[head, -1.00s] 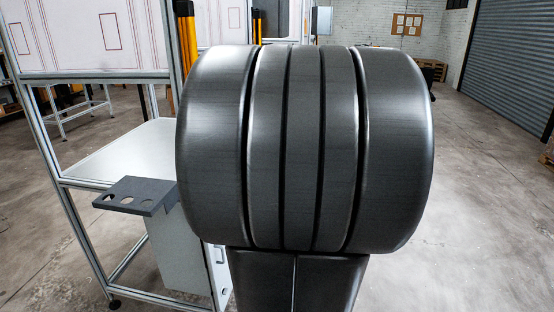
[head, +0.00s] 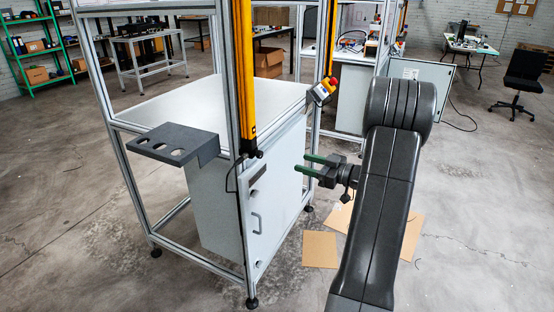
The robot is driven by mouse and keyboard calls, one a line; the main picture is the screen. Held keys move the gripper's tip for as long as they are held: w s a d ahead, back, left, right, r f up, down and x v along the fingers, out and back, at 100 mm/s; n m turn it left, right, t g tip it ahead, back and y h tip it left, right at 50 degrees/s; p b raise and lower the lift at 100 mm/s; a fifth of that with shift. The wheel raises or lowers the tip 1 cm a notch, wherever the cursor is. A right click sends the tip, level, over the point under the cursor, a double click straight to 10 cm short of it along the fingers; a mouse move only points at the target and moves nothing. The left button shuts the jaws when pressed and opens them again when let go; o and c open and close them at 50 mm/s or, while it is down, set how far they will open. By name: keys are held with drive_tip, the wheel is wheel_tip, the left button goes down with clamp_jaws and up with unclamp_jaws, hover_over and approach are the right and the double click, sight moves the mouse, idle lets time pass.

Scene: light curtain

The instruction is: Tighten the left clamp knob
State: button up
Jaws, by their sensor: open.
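Two upright yellow light curtain bars stand on the metal frame, the left bar (head: 244,80) nearer and the right bar (head: 332,38) farther back. A small dark part (head: 259,153) sits at the foot of the left bar; it is too small to tell whether it is the clamp knob. My gripper (head: 300,163) has two green-tipped fingers, open and apart with nothing between them. It points left, in front of the cabinet side, to the right of and slightly below the dark part. In the picture a gap separates them.
A white cabinet (head: 272,215) with a handle stands under the frame's worktop (head: 215,98). A dark holder with holes (head: 176,143) sticks out at the left. A yellow-and-grey device (head: 321,91) hangs by the right bar. Cardboard sheets (head: 320,250) lie on the floor.

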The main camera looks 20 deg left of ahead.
sight(262, 154)
drive_tip(key=shift+n+g+y, duration=0.3)
drive_tip(key=shift+g, duration=0.3)
drive_tip(key=a, duration=0.4)
drive_tip(key=a+p, duration=0.1)
drive_tip(key=a, duration=0.9)
drive_tip(key=shift+w+f+p, duration=0.3)
drive_tip(key=c, duration=1)
